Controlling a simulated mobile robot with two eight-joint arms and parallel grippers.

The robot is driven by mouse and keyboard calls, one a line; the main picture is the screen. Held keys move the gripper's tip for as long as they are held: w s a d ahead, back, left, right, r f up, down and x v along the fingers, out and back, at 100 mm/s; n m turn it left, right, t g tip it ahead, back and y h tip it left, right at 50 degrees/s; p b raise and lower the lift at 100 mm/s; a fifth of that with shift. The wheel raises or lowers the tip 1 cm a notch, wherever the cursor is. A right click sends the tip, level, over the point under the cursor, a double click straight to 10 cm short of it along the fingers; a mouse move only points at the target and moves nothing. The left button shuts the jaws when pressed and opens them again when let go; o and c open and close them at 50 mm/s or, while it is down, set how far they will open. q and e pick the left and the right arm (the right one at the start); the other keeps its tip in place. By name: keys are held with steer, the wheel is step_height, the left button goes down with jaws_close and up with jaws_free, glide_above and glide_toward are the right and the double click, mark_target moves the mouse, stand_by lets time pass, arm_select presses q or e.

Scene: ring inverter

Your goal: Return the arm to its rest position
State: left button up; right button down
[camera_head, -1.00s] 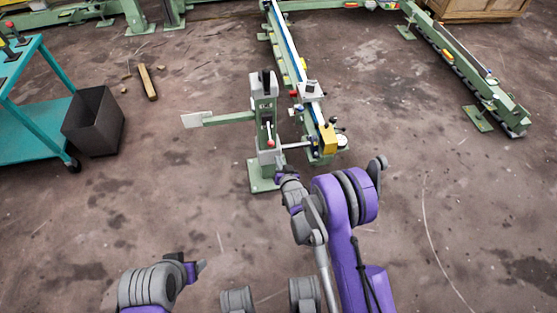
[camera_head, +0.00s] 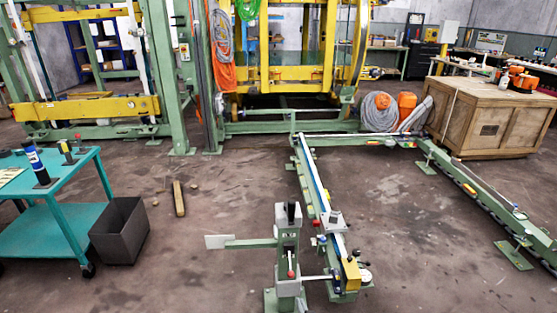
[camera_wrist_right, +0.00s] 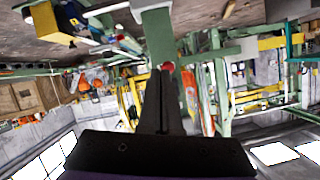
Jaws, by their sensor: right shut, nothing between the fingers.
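My right gripper (camera_wrist_right: 163,78) shows in the right wrist view, where its two dark fingers lie together, shut and empty. The fingertips overlap a red knob (camera_wrist_right: 168,66) on the green post in that picture; I cannot tell whether they touch. In the head view the green post (camera_head: 288,250) stands at the lower middle, with a red-tipped lever and a side arm ending in a pale plate (camera_head: 217,241). My arms are not clearly visible in the head view, and my left gripper is out of view.
A green rail (camera_head: 312,190) runs back from the post, with a yellow block (camera_head: 351,274) at its near end. A teal cart (camera_head: 45,240) and a dark bin (camera_head: 120,230) stand at left. A wooden crate (camera_head: 490,115) is at back right. Floor between bin and post is mostly clear.

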steer(key=s+d+r+n+g+h, duration=0.1)
steer(key=s+d+r+g, duration=0.35)
steer(key=s+r, duration=0.85)
steer(key=s+d+r+n+g+p, duration=0.1)
steer(key=s+d+r+g, duration=0.15)
steer(key=s, duration=0.95)
steer(key=s+d+r+g, duration=0.15)
steer(key=s+r, duration=0.25)
steer(key=s, duration=0.9)
arm_select(q)
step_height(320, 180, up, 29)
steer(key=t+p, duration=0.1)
steer(key=p, duration=2.4)
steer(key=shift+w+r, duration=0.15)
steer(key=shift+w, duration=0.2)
arm_select(e)
step_height(320, 180, up, 28)
steer(key=w, duration=0.1)
steer(key=shift+w+a+h, duration=0.15)
steer(key=shift+w+h, duration=0.05)
steer(key=shift+h, duration=0.1)
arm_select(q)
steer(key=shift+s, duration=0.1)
arm_select(e)
steer(key=shift+t, duration=0.25)
